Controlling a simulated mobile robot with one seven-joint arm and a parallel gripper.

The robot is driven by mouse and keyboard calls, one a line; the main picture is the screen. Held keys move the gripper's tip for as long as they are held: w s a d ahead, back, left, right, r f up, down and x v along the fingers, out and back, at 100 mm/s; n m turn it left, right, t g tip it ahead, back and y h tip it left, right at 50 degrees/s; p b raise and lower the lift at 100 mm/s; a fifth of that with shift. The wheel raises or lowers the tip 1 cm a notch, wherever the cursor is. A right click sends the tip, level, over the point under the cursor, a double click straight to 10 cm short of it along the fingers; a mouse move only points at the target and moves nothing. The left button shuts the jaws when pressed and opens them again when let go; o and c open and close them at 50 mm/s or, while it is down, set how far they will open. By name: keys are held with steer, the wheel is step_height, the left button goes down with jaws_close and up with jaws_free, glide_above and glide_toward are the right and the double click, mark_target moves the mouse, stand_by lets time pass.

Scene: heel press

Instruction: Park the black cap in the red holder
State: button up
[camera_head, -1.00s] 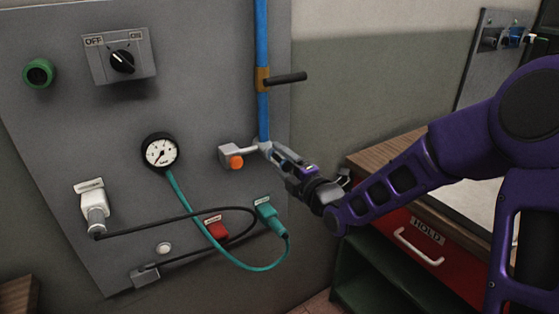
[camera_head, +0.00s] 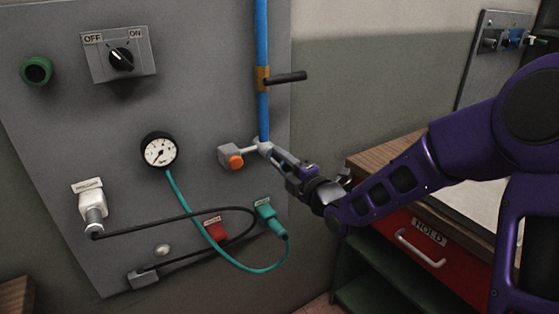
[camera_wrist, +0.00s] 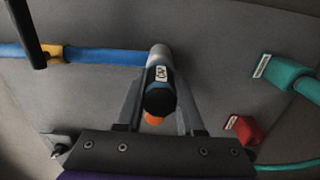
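The black cap (camera_wrist: 159,98) sits at the end of the grey fitting (camera_wrist: 160,57) at the foot of the blue pipe, and it carries a pale label. My gripper (camera_wrist: 160,92) has one finger on each side of the cap, and both fingers appear to touch it. In the head view my gripper (camera_head: 281,158) is at the pipe's lower end and mostly hides the cap. The red holder (camera_head: 214,231) is on the grey panel, below and left of my gripper. It also shows in the wrist view (camera_wrist: 244,130), to the right of my gripper.
A teal plug (camera_head: 267,213) with a hose is beside the red holder, and a black cable (camera_head: 170,217) loops nearby. A grey block with an orange knob (camera_head: 236,161) is just left of my gripper. A black lever (camera_head: 288,78) sticks out above from the blue pipe.

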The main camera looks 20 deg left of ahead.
mark_target(288, 169)
jaws_close()
steer(key=shift+d, duration=0.15)
stand_by(0.9)
steer(key=shift+b+v, duration=1.1)
steer(key=shift+v, duration=1.75)
steer(key=shift+s, duration=0.1)
steer(key=shift+s+d+b, duration=0.1)
steer(key=shift+s+b, duration=0.05)
steer(key=shift+b, duration=0.35)
steer(key=shift+f, duration=0.1)
steer(key=s+a+f, duration=0.3)
steer(key=s+f, duration=0.1)
steer(key=f, duration=0.4)
steer(key=s+a+f, duration=0.4)
steer(key=f, duration=0.4)
steer(key=s+a+f, duration=0.3)
steer(key=s+f, duration=0.1)
steer(key=f, duration=0.3)
steer(key=shift+a+f, duration=0.2)
steer(key=shift+f, duration=0.2)
steer(key=shift+a, duration=0.1)
